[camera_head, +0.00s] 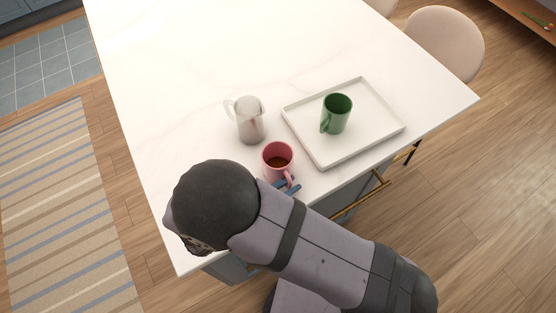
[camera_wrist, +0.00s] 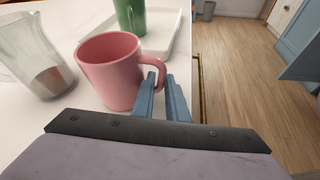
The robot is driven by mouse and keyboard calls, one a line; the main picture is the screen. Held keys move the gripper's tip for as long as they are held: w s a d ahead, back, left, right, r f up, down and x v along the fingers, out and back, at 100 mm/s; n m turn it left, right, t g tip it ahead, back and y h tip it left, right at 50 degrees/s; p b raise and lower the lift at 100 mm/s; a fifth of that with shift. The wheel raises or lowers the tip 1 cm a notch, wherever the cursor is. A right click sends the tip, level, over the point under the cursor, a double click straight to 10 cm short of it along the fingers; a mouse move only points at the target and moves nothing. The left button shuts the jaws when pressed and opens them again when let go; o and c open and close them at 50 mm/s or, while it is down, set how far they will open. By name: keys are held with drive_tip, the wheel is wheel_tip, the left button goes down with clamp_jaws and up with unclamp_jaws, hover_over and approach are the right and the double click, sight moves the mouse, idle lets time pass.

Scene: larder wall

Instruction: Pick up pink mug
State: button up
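I cannot tell whether both fingers press on the handle. In the head view my gripper (camera_head: 287,186) is mostly hidden behind my arm, just in front of the mug.
A glass pitcher (camera_head: 250,122) stands close behind the mug to the left. A white tray (camera_head: 363,151) lies to the right, holding a green mug (camera_head: 338,112). The back of the table (camera_head: 200,50) is clear. Beige chairs (camera_head: 446,42) stand beyond the right edge.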

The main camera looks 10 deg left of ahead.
drive_tip(key=shift+w+d+f, duration=0.15)
drive_tip(key=shift+w, duration=0.1)
drive_tip(key=shift+c, duration=0.4)
clamp_jaws()
drive_tip(key=shift+r, duration=0.2)
idle(1.2)
drive_tip(key=shift+r+b, duration=0.85)
drive_tip(key=shift+r, duration=3.9)
